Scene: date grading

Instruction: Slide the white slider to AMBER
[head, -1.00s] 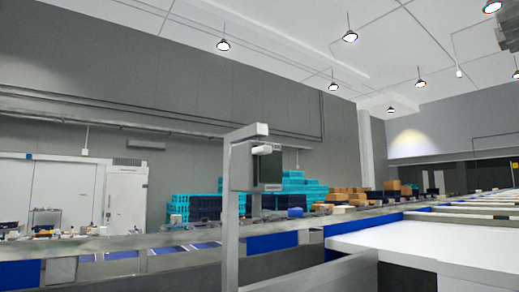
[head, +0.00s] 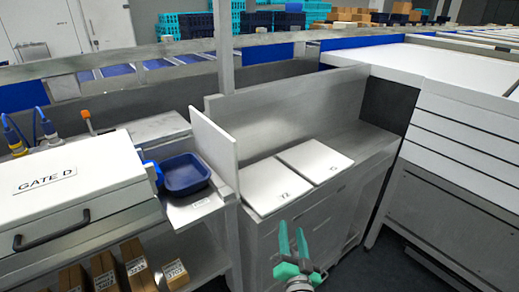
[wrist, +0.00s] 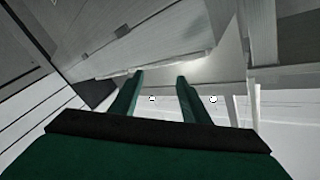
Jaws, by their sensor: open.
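I cannot make out a white slider or an AMBER mark in either view. My gripper (head: 292,230) is open and empty, with green fingers. In the head view it is low in the picture, in front of the steel counter (head: 352,140). In the wrist view its two fingers (wrist: 160,80) stand apart with nothing between them. A pale steel panel or edge shows beyond the fingertips there.
Two white plates (head: 315,160) lie on the counter beside an upright white divider (head: 214,150). A blue tray (head: 186,174) and a white box marked GATE D (head: 70,190) stand left. Cartons (head: 103,270) sit on the lower shelf. Dark floor (head: 400,245) is open at right.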

